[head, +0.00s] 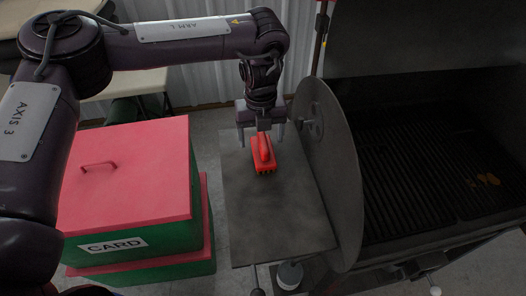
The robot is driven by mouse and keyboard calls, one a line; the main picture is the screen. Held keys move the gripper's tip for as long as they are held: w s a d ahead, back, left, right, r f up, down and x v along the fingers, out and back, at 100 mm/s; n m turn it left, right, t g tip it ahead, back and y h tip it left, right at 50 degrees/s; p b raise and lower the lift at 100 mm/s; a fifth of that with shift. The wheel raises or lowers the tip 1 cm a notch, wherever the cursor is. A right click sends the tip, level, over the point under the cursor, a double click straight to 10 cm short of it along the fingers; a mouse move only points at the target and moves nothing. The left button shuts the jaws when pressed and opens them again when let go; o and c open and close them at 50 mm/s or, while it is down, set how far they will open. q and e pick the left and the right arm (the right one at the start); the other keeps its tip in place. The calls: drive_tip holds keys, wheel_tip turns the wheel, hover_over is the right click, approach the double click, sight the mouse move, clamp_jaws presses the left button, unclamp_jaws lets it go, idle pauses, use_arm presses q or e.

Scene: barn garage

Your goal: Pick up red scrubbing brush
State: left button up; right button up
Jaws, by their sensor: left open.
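The red scrubbing brush (263,154) lies on the grey metal side shelf (280,215) of the grill, toward the shelf's far end. It has a raised red handle and its bristles show at the near edge. My left gripper (261,139) points down directly over the far part of the brush. Its jaws are open, with one finger on each side of the brush. I cannot tell whether the fingers touch it. The gripper hides the far end of the brush. My right gripper is not in view.
The open grill (420,165) with dark grates stands right of the shelf, its round end plate (335,180) rising beside the brush. A green box with a red lid (130,170), labelled CARD, stands to the left. The near part of the shelf is clear.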

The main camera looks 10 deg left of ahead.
sight(263, 140)
use_arm(q)
drive_tip(key=f, duration=0.4)
drive_tip(key=shift+d+f+p, duration=0.1)
drive_tip(key=shift+d+p, duration=0.15)
drive_tip(key=shift+p, duration=0.05)
drive_tip(key=shift+c, duration=0.3)
drive_tip(key=c, duration=1.1)
wheel_tip(263, 140, up, 9)
drive_tip(key=shift+f+b, duration=0.1)
drive_tip(key=shift+b, duration=0.3)
wheel_tip(263, 140, up, 11)
drive_tip(key=shift+r+p, duration=0.15)
drive_tip(key=shift+p, duration=0.85)
